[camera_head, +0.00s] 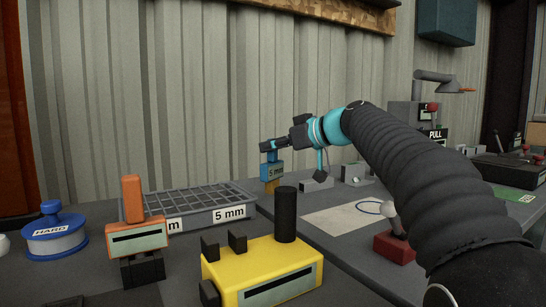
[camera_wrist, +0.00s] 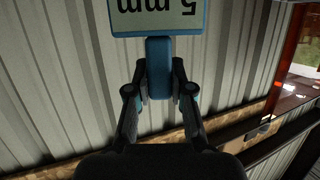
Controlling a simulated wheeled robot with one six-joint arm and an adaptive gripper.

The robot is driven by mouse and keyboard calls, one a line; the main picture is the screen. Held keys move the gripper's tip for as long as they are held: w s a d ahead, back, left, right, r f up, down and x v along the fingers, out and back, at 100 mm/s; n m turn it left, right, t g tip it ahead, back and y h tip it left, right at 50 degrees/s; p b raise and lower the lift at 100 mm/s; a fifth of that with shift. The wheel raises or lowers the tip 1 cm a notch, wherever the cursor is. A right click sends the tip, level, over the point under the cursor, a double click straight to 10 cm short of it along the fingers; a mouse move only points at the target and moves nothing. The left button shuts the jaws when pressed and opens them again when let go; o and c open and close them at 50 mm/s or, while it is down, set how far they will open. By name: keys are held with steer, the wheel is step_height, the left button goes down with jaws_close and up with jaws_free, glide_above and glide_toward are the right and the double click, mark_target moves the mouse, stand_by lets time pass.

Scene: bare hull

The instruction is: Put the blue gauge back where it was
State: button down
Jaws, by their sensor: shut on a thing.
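The blue gauge (camera_head: 273,172) carries a "5 mm" label and hangs upright below my gripper (camera_head: 268,147). A tan piece shows at its lower end. In the wrist view the blue gauge (camera_wrist: 158,62) has its stem between the two fingers of my gripper (camera_wrist: 160,92), which are shut on it. Its label reads upside down there, and its far end is cut off by the picture edge. In the head view the gauge appears near the right back corner of a grey gridded tray (camera_head: 245,208) labelled "5 mm". I cannot tell the gap between gauge and table.
A yellow block with a black post (camera_head: 262,268) stands in front of the tray. An orange-handled device (camera_head: 137,237) and a blue round "HARD" piece (camera_head: 55,236) stand left. A white sheet (camera_head: 345,217) and a red-based lever (camera_head: 394,247) lie right. A corrugated wall rises behind.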

steer(key=shift+f, duration=1.05)
steer(key=shift+f, duration=0.2)
steer(key=c, duration=1)
jaws_free()
steer(key=shift+c, duration=0.2)
steer(key=shift+r, duration=0.15)
steer(key=shift+d+r, duration=0.1)
steer(key=shift+r, duration=0.05)
steer(key=b+v, duration=0.1)
steer(key=v, duration=1.1)
